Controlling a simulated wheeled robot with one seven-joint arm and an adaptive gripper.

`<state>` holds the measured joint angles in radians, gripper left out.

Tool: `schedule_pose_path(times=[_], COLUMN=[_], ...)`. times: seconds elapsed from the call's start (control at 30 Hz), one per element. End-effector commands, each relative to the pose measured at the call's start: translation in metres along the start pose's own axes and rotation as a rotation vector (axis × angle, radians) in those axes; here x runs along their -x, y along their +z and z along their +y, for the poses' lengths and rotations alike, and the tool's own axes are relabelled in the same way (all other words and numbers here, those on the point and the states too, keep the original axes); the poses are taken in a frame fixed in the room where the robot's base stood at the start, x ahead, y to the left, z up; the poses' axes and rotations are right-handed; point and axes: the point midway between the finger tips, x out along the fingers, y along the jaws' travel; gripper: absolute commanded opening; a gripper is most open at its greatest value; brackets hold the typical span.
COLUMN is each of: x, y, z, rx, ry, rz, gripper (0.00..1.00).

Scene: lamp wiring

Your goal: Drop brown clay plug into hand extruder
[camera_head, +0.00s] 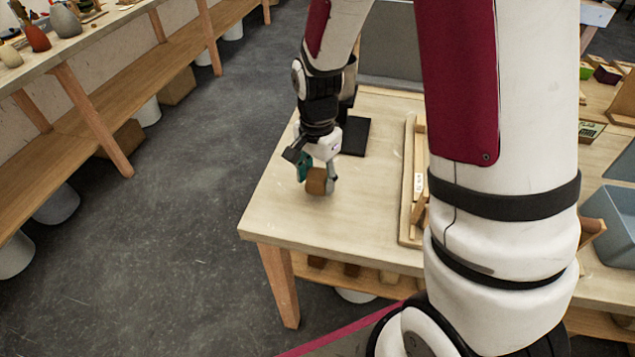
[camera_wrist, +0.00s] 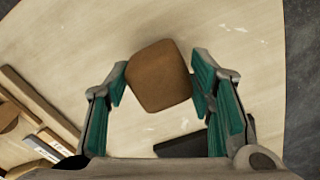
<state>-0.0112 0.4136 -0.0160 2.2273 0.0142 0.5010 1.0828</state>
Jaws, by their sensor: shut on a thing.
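The brown clay plug (camera_head: 317,181) is between the fingers of my gripper (camera_head: 318,177), at the left part of the wooden table. In the wrist view the plug (camera_wrist: 158,76) shows as a rounded brown block. The teal-padded fingers of my gripper (camera_wrist: 160,88) are on either side of it, and the gripper is shut on it. The table's surface shows behind the plug; I cannot tell how far the plug is above it. I cannot make out the hand extruder for certain in either view.
The wooden table (camera_head: 275,215) has bare top around my gripper. A black flat base (camera_head: 354,136) stands behind it. A wooden tray (camera_head: 407,190) lies to the right, partly hidden by my arm. A blue-grey bin (camera_head: 612,222) is at the far right. A shelf bench (camera_head: 100,50) runs along the left.

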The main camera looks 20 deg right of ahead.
Motion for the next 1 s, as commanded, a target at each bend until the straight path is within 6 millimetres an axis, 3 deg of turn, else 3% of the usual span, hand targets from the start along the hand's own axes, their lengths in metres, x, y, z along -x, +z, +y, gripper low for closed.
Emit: schedule_pose_path(times=[0.17, 0.53, 0.57, 0.63, 1.0], x=[-0.023, -0.027, -0.027, -0.027, -0.024], y=[0.0, 0.0, 0.0, 0.0, 0.0], z=[0.001, 0.0, 0.0, 0.001, 0.001], rx=[0.0, 0.0, 0.0, 0.0, 0.0], ry=[0.002, 0.0, 0.0, 0.0, -0.001], rz=[-0.001, 0.0, 0.0, 0.0, 0.0], gripper=[0.11, 0.11, 0.53, 0.69, 0.69])
